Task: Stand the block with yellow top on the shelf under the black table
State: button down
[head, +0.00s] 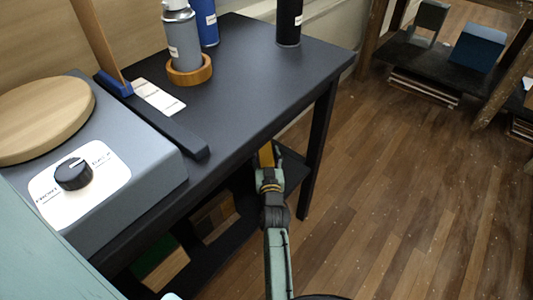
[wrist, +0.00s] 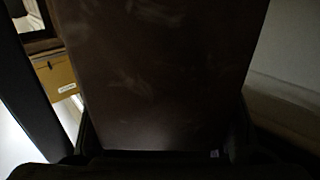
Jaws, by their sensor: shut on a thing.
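The black table (head: 270,60) stands in the middle of the head view, with its dark lower shelf (head: 296,172) partly showing beneath the top. My gripper (head: 267,172) reaches in under the table's front edge. The block's yellow top is not clear in the wrist view. I cannot tell whether the block touches the shelf.
A table leg (head: 318,150) stands just right of my gripper. Brown and green things (head: 212,215) lie low under the table at left. A yellow-orange box (wrist: 55,75) shows at left in the wrist view. Wood floor (head: 400,190) at right is clear.

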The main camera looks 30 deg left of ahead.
jog(key=shift+s+r, duration=0.1)
jog(key=shift+r, duration=0.15)
jog(key=shift+f, duration=0.2)
jog(key=c, duration=0.6)
grip_release()
jog(key=shift+o, duration=0.2)
jog(key=shift+r, duration=0.1)
jog(key=shift+d, duration=0.1)
